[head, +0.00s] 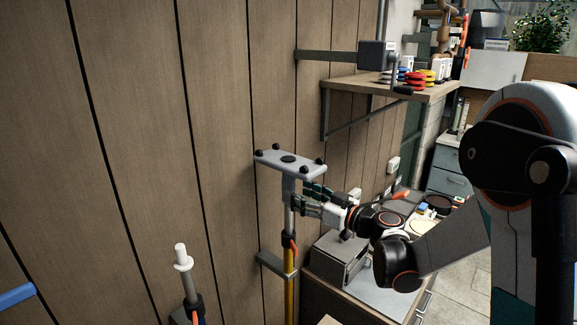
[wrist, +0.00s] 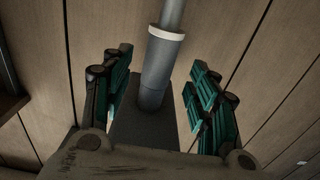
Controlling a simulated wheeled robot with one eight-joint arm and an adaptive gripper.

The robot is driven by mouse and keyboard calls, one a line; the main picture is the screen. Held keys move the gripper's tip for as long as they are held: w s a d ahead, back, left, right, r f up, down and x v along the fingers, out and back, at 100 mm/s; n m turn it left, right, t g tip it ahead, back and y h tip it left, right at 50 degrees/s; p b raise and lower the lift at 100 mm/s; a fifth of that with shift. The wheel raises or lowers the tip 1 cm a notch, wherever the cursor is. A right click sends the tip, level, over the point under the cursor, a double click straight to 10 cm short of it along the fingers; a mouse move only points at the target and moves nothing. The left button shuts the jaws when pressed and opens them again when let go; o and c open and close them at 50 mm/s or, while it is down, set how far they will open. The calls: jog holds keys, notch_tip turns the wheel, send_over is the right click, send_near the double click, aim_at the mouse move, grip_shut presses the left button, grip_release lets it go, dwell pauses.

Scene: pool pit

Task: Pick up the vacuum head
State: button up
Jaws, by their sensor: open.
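The vacuum head (head: 276,160) is a flat grey plate with several black knobs on top. It sits level at the upper end of an upright pole (head: 289,265) beside the wooden wall. My gripper (head: 302,199) is just below the plate, at the grey neck (head: 288,188). In the wrist view my gripper (wrist: 160,65) is open, with a teal-padded finger on each side of the grey neck (wrist: 156,77) and its pale collar. A gap shows between the neck and each finger. The plate's underside shows dark grey (wrist: 135,133) below the neck.
A bracket (head: 277,264) on the wall is at the pole lower down. Another pole with a white tip (head: 182,257) stands to the left. A grey box (head: 340,258) on a cabinet is below my gripper. A wall shelf (head: 385,91) with coloured discs is above right.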

aim_at(294, 187)
jog(key=shift+w+a+r, duration=0.3)
jog(key=shift+w+a, duration=0.15)
jog(key=x, duration=0.4)
jog(key=shift+r+p, duration=0.2)
jog(key=shift+p, duration=0.1)
grip_shut()
notch_tip(294, 187, up, 20)
jog(key=p, duration=0.1)
dwell(0.7)
